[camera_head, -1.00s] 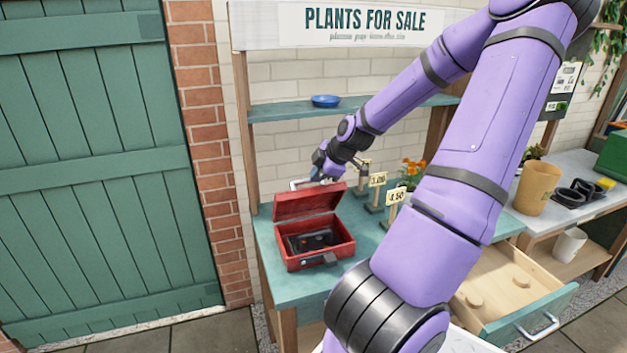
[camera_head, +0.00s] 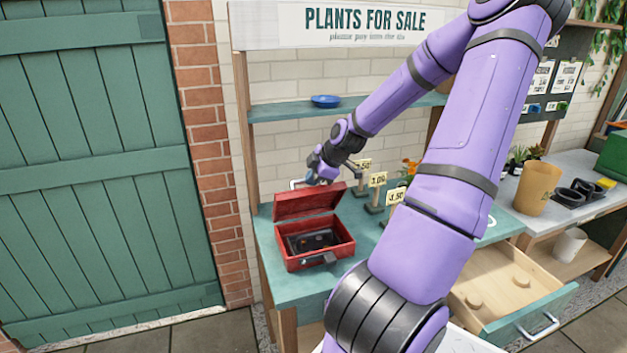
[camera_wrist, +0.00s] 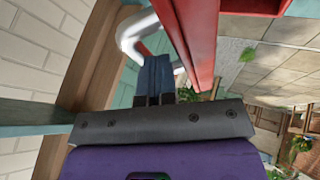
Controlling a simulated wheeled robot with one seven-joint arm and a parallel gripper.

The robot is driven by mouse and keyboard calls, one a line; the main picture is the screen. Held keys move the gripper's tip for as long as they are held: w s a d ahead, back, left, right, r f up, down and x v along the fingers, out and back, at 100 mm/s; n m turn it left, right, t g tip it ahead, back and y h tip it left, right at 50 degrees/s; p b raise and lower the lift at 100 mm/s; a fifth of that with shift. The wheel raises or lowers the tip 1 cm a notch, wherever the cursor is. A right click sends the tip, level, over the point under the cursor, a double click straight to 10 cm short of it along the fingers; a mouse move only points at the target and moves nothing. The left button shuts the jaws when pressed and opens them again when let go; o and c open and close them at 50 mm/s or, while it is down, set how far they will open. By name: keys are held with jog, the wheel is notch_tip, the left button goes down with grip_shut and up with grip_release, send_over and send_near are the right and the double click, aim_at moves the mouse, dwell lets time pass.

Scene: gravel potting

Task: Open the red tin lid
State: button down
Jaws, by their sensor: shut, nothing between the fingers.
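The red tin (camera_head: 318,252) stands on the teal table at the left, with its lid (camera_head: 309,204) raised at the back and a dark tray (camera_head: 311,241) showing inside. My gripper (camera_head: 312,181) is behind and just above the lid's upper edge. In the wrist view my gripper's blue fingers (camera_wrist: 155,75) are together and empty. The red lid (camera_wrist: 198,40) runs close along their right side there; whether they touch it I cannot tell. A white handle (camera_wrist: 138,32) is close by the fingertips.
Price signs (camera_head: 378,180) stand on the teal table (camera_head: 278,290) right of the tin. A blue dish (camera_head: 325,101) sits on the shelf above. An open wooden drawer (camera_head: 512,290) juts out at the lower right. My arm covers the table's middle.

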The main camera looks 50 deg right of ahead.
jog(key=w+d+f+g+y, duration=0.1)
jog(key=w+d+g, duration=0.1)
jog(key=w, duration=0.4)
jog(key=w+d+f+m+g+y, duration=0.1)
jog(key=w+d+g, duration=0.1)
jog(key=w+d, duration=0.3)
jog(key=shift+w, duration=0.35)
jog(key=shift+d+f, duration=0.1)
dwell(0.4)
jog(key=v, duration=1)
jog(key=shift+d+r, duration=0.3)
jog(key=shift+r, duration=0.05)
jog(key=shift+a, duration=0.1)
